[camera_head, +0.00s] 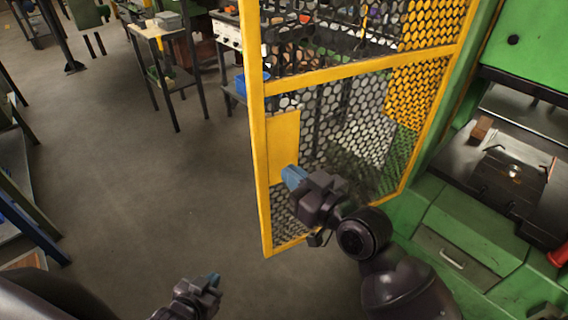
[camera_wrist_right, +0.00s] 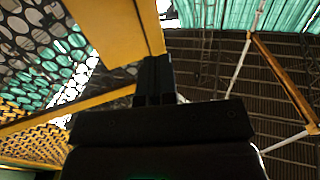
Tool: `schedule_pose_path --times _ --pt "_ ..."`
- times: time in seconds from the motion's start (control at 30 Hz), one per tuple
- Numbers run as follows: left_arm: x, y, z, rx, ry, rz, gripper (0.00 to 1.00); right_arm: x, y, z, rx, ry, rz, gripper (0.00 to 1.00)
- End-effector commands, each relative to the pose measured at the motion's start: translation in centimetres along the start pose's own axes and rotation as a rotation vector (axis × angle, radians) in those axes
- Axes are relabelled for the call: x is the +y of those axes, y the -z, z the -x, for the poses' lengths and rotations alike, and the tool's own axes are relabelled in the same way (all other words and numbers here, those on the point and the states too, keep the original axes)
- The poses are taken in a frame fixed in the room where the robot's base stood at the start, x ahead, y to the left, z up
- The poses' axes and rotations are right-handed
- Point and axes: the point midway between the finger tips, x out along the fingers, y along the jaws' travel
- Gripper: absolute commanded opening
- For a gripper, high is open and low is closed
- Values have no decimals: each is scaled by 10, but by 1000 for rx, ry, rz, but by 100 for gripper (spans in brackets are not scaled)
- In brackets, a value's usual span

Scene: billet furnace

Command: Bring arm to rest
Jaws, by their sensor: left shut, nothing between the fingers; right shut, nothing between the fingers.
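My right arm reaches in from the lower right in the head view. Its gripper (camera_head: 294,177) is shut and empty, with blue fingertips at the yellow plate (camera_head: 284,140) on the edge of a yellow mesh door (camera_head: 259,190). I cannot tell whether the fingertips touch the plate. In the right wrist view the shut fingers (camera_wrist_right: 155,75) point up beside the yellow frame (camera_wrist_right: 105,28). My left gripper (camera_head: 214,279) is low at the bottom of the head view, shut and empty, over the grey floor.
A green machine (camera_head: 465,225) with a dark bed stands at the right, close to my right arm. A blue rack (camera_head: 25,215) is at the left edge. Workbenches (camera_head: 150,30) stand at the back. The floor (camera_head: 140,170) between them is clear.

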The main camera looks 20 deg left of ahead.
Motion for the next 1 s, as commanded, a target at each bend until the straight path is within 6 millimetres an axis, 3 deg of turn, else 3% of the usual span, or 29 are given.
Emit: schedule_pose_path --times 0.1,0.3,0.77,0.87,1.0 --pt "-1 1 -3 5 0 -3 0 -5 -1 21 0 0 0 0" --pt "-1 3 -5 12 0 -4 0 -12 -1 44 0 0 0 0" --pt "0 1 -4 8 0 -3 0 -11 1 52 9 -18 -20 0" --pt "-1 0 -3 5 0 -3 0 6 3 54 19 -77 0 0" --pt "-1 -3 -1 0 1 -2 0 51 -4 71 25 -229 18 0"
